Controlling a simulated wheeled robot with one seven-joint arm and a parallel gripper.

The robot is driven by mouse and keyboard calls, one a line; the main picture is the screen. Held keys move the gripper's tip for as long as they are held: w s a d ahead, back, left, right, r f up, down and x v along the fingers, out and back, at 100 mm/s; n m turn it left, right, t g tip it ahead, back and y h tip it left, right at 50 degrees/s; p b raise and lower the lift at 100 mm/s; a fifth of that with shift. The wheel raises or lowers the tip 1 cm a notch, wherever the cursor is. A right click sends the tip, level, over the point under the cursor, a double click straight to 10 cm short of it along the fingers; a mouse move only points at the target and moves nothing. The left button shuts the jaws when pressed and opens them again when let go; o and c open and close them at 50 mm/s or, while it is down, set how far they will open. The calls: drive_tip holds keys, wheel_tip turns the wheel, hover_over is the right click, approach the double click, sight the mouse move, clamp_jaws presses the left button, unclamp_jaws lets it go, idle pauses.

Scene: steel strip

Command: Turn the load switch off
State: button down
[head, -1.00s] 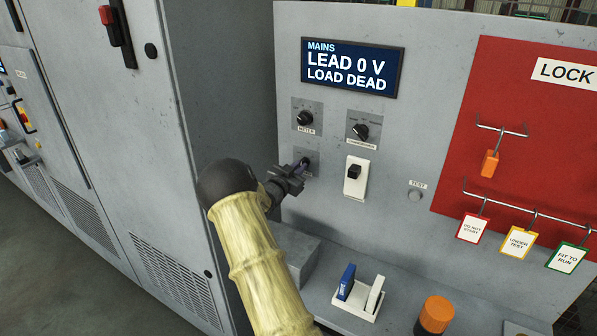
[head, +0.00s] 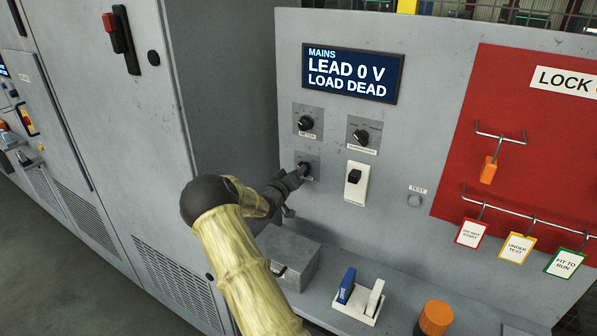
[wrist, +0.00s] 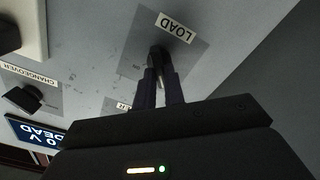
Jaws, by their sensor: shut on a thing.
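The load switch (wrist: 156,57) is a black rotary knob on a grey plate labelled LOAD, seen upside down in the wrist view. In the head view the load switch plate (head: 313,161) is on the panel below the meter switch, and my gripper covers part of it. My gripper (wrist: 159,75) has its two dark fingers shut on the knob; it also shows in the head view (head: 301,171), reaching in from the lower left. The knob's exact pointing is hard to read behind the fingers. The display (head: 352,70) reads MAINS, LEAD 0 V, LOAD DEAD.
The meter knob (head: 305,123) sits just above, and the changeover knob (head: 361,136) is up to the right. A white block with a black rocker (head: 355,178) is close on the right. A grey box (head: 292,255) and a white holder (head: 359,308) stand on the ledge below.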

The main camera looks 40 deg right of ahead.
drive_tip(key=shift+n, duration=0.6)
drive_tip(key=c, duration=1.5)
unclamp_jaws()
drive_tip(key=shift+w+a, duration=0.1)
drive_tip(key=b+v, duration=0.5)
drive_tip(key=v, duration=1.2)
drive_tip(key=shift+a+f, duration=0.1)
drive_tip(key=shift+a, duration=0.1)
